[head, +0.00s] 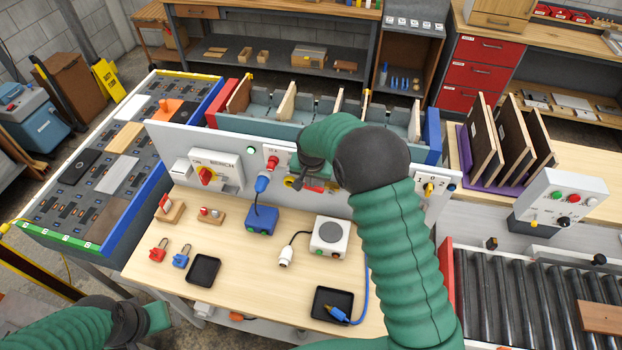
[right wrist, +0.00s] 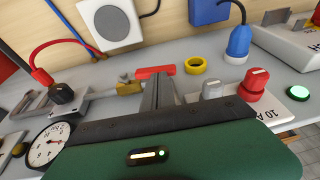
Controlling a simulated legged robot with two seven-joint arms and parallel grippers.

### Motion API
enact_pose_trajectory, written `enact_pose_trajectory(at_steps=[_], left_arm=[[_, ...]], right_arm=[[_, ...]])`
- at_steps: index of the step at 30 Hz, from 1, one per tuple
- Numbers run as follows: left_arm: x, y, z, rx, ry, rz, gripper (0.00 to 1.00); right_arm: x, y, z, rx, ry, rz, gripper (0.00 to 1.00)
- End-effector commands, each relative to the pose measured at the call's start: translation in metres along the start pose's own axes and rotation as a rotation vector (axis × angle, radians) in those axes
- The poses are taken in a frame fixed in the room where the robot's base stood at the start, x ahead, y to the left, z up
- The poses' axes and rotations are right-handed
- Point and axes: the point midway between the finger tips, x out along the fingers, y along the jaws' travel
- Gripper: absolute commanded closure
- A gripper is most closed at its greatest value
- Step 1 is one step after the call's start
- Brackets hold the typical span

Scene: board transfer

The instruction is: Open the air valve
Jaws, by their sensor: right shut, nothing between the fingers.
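The air valve shows in the right wrist view as a red lever (right wrist: 155,72) beside a small brass body (right wrist: 129,88) on the grey panel. In the head view the red lever (head: 316,188) is partly covered by my right arm. My right gripper (right wrist: 158,84) is shut and empty, its fingertips close beside the lever; I cannot tell whether they touch it. In the head view this gripper (head: 299,182) is mostly hidden behind its wrist. My left arm is at the lower left of the head view, its gripper (head: 158,316) low beside the bench; its fingers are not clear.
A yellow ring (right wrist: 195,65), a grey knob (right wrist: 212,88), a red knob (right wrist: 255,82) and a pressure gauge (right wrist: 46,145) are near the valve. The bench holds a blue box (head: 261,220), a white box (head: 330,236), padlocks and black trays (head: 204,270). Board racks stand behind the panel.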

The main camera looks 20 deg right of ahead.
Motion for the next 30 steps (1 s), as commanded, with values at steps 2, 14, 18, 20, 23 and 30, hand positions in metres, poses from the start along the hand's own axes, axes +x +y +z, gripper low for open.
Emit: enact_pose_trajectory(at_steps=[2,14,18,20,23,30], left_arm=[[0.000,0.000,0.000,0.000,0.000,0.000,0.51],[0.015,0.000,0.004,0.001,0.000,0.000,0.51],[0.014,0.000,0.003,0.000,0.000,0.000,0.51],[0.014,0.000,0.003,0.000,0.000,0.000,0.51],[0.013,0.000,0.003,0.000,0.000,0.000,0.51],[0.005,0.000,0.001,0.001,0.000,0.000,0.51]], right_arm=[[0.000,0.001,0.000,0.001,0.000,0.000,1.00],[0.017,-0.012,0.004,-0.036,-0.002,0.123,1.00],[0.015,-0.013,0.005,-0.036,-0.004,0.122,1.00],[0.016,-0.012,0.004,-0.035,-0.004,0.121,1.00],[0.015,-0.012,0.004,-0.035,-0.004,0.121,1.00],[0.003,-0.013,0.000,-0.035,-0.003,0.120,1.00]])
